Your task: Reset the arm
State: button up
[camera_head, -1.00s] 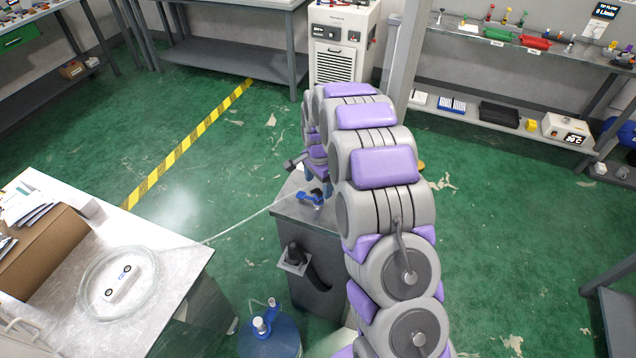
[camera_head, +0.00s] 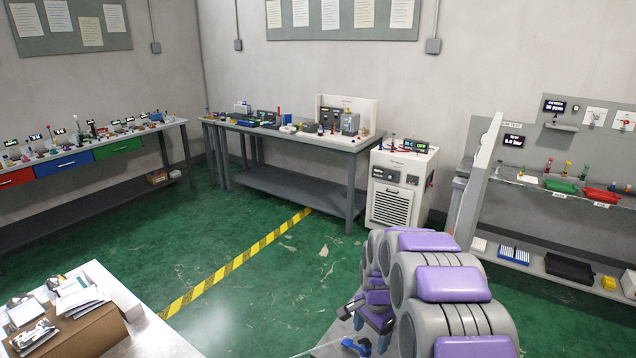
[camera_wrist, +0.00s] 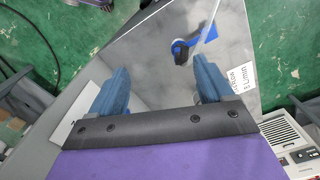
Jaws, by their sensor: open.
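My arm, grey with purple pads, reaches forward at the lower right of the head view. In the wrist view my gripper (camera_wrist: 160,82) shows two blue fingers spread apart, with nothing between them. Beyond the fingertips a blue fitting (camera_wrist: 182,48) with a pale tube lies on or just above a shiny grey metal top (camera_wrist: 150,50); I cannot tell if it touches. The blue fitting also shows at the bottom edge of the head view (camera_head: 357,346), close to my gripper. The arm hides part of the metal stand there.
A white bench (camera_head: 150,335) with a cardboard box (camera_head: 95,335) is at lower left. A white chiller unit (camera_head: 400,188) stands behind the arm, beside a grey workbench (camera_head: 290,137). A shelf bench (camera_head: 560,190) is at right. Green floor with a yellow-black stripe (camera_head: 235,262) lies open between.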

jog(key=s+r+n, duration=0.4)
jog(key=s+r, duration=0.2)
jog(key=s, duration=0.8)
jog(key=s+r+n+g+b, duration=0.1)
jog(key=s+r+n, duration=0.3)
jog(key=s, duration=1)
notch_tip(320, 180, up, 3)
jog(key=s+n, duration=0.1)
jog(key=s, duration=0.3)
jog(key=s+n, duration=0.1)
jog(key=s, duration=0.3)
jog(key=s+n, duration=0.1)
jog(key=s, duration=0.3)
jog(key=shift+s+d+f+g+b, duration=0.1)
jog(key=shift+s+f+g+b, duration=0.2)
jog(key=shift+g+b, duration=0.1)
